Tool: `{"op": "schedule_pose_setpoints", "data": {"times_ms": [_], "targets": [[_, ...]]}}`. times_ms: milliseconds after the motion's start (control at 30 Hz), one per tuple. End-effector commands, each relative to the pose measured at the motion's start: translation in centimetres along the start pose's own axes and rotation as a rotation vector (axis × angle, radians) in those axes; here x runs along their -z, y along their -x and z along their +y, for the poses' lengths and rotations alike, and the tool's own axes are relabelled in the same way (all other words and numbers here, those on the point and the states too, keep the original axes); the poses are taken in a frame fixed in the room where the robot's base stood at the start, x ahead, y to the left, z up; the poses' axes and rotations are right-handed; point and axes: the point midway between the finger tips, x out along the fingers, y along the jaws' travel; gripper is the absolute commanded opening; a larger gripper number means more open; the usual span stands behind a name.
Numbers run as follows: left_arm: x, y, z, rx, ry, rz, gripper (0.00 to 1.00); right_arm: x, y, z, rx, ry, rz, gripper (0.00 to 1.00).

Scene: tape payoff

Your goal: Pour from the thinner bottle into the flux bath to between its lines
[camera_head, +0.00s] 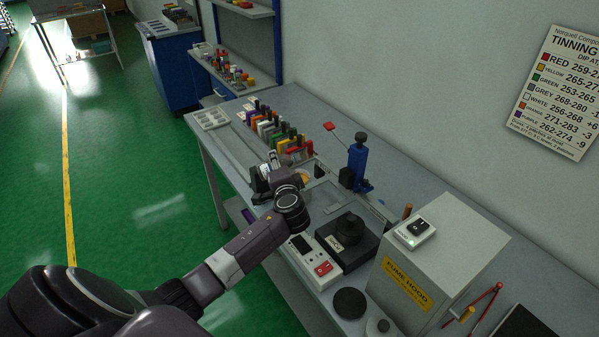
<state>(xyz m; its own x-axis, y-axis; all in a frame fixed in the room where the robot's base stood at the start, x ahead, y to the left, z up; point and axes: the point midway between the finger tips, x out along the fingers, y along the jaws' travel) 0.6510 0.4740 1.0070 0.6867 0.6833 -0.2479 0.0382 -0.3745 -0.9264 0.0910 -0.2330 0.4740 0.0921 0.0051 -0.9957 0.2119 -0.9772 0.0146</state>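My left arm reaches in from the lower left over the bench. Its gripper (270,170) is at the middle of the bench, small and partly hidden by my wrist, so I cannot tell whether it holds anything. Pale and dark items (258,184) lie right by it, too small to name. I cannot make out the thinner bottle or the flux bath with its lines. A squat black pot (347,229) with a small label stands on a dark base to the right of my wrist. My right gripper is not in view.
The bench (385,163) runs along the wall. Several coloured items (270,125) stand in rows behind my gripper. A blue press with a red-tipped lever (357,160) stands beyond. A fume hood box (437,262) and a white control unit (309,262) are at the near end.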

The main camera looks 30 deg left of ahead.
Motion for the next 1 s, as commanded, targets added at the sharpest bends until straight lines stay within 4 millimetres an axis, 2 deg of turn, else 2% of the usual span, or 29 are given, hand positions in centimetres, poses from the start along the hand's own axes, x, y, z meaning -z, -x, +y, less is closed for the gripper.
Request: {"op": "schedule_pose_setpoints", "data": {"times_ms": [200,1000], "targets": [[0.0,0.1,-0.3,0.001,-0.057,-0.014,0.10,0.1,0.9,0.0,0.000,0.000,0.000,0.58],[-0.2,0.0,-0.2,0.001,-0.182,-0.049,0.10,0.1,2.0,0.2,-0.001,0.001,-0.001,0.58]]}}
